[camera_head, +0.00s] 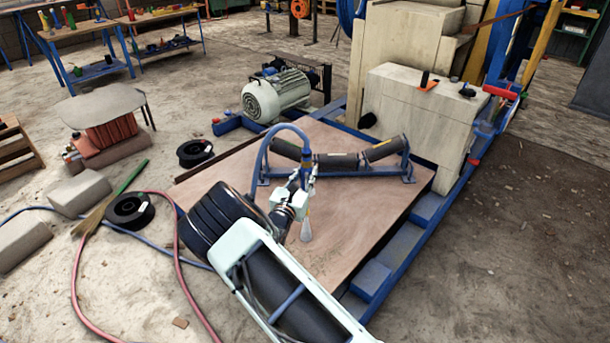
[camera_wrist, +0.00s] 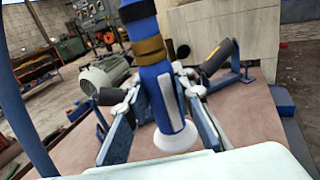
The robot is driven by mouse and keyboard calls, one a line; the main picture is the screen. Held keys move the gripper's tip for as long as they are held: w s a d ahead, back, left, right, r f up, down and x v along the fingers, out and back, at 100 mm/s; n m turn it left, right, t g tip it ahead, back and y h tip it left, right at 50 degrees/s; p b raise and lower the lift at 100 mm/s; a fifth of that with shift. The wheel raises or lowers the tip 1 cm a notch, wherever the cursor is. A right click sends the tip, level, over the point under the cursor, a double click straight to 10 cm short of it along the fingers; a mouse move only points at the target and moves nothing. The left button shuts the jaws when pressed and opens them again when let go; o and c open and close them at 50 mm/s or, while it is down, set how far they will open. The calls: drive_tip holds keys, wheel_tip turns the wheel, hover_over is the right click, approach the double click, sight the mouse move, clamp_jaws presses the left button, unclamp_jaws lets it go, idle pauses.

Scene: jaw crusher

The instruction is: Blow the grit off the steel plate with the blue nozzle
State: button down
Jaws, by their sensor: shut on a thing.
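The blue nozzle (camera_head: 307,157) is upright in my gripper (camera_head: 304,184), above the middle of the steel plate. In the wrist view the nozzle (camera_wrist: 165,98) has dark and tan bands and a white round end, with my gripper's fingers (camera_wrist: 163,115) on both sides of it. A pale cone (camera_head: 305,228) shows below the gripper, over the plate; I cannot tell whether it is the tip or an air jet. The brown steel plate (camera_head: 385,225) lies flat. Faint dark specks of grit (camera_head: 335,246) show on it near the cone. My arm hides the plate's near left part.
A blue hose (camera_head: 262,150) arches from the nozzle to the left. A roller frame (camera_head: 335,161) stands along the plate's far side. A pale machine block (camera_head: 410,115) stands behind right. A motor (camera_head: 277,95) is behind. Black reels and a red hose (camera_head: 75,275) lie left.

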drive_tip(key=shift+s+d+p, duration=1.9)
drive_tip(key=shift+s+d, duration=0.95)
drive_tip(key=shift+d, duration=0.85)
drive_tip(key=shift+s+a, duration=3.25)
drive_tip(key=shift+s, duration=0.7)
drive_tip(key=w+a+b, duration=0.3)
drive_tip(key=w+a, duration=0.3)
drive_tip(key=a, duration=0.1)
drive_tip(key=shift+a+b, duration=0.25)
drive_tip(key=shift+b, duration=0.1)
drive_tip(key=shift+r, duration=0.1)
